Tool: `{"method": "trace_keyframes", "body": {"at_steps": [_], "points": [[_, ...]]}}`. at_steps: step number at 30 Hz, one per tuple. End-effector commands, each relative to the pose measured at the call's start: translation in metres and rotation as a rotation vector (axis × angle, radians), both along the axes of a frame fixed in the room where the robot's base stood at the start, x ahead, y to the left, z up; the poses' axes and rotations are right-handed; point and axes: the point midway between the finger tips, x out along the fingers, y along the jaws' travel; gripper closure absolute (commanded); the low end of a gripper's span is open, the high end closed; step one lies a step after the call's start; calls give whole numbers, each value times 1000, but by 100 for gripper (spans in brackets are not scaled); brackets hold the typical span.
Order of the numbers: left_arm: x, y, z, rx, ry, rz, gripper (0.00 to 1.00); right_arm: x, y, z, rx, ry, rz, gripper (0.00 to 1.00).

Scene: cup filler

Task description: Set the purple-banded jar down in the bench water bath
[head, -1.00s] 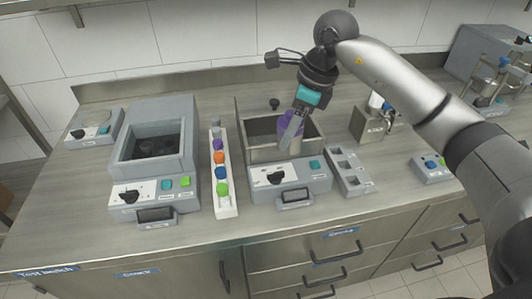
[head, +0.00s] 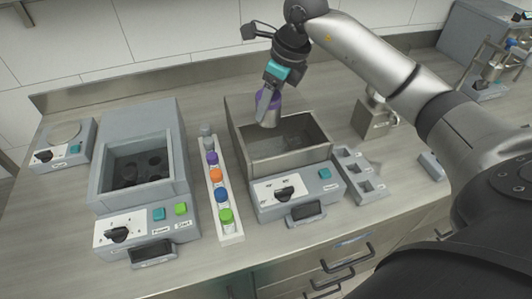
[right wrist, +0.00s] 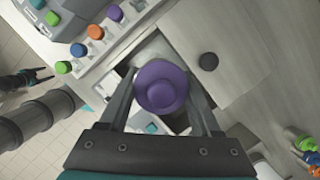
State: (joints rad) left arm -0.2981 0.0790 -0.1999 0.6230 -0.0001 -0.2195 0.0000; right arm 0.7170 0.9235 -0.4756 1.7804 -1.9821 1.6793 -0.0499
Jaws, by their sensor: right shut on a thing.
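My right gripper (head: 267,107) is shut on the purple-banded jar (head: 268,117). In the head view the jar is raised and slightly tilted, over the back left part of the open grey water bath (head: 290,165). The bath's basin is open at the top. In the right wrist view the jar's round purple top (right wrist: 162,86) sits between the two fingers (right wrist: 165,105), and the jar body is hidden below it. My left gripper (right wrist: 38,76) seems to show at the left edge of the right wrist view, too small to read.
A white rack (head: 231,236) with several coloured-cap bottles stands left of the bath. Left of it is a grey device with a holed well (head: 106,205). A small block with square holes (head: 347,160) stands right of the bath.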

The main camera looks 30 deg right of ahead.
Motion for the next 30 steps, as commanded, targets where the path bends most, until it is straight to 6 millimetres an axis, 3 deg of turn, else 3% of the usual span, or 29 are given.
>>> {"method": "trace_keyframes", "body": {"at_steps": [1, 6, 12, 20, 27, 30], "points": [[-4, 0, -3, 0, 6, 0, 31, -1, 1, -17, 2, 6, 0, 100], [-8, 0, -7, 1, 13, 0, 31, -1, 1, -63, 2, 6, 0, 100], [-8, 0, -10, 1, 13, 0, 31, -1, 0, -104, 1, 2, 0, 100], [-5, 0, -11, 1, 9, 0, 31, 0, 0, -124, 1, 0, 0, 100], [-3, 0, -15, 0, 5, 0, 31, 0, 0, -158, 1, 1, -1, 100], [-2, 0, -15, 0, 5, 0, 31, 0, 0, -160, 0, -2, 0, 100]]}}
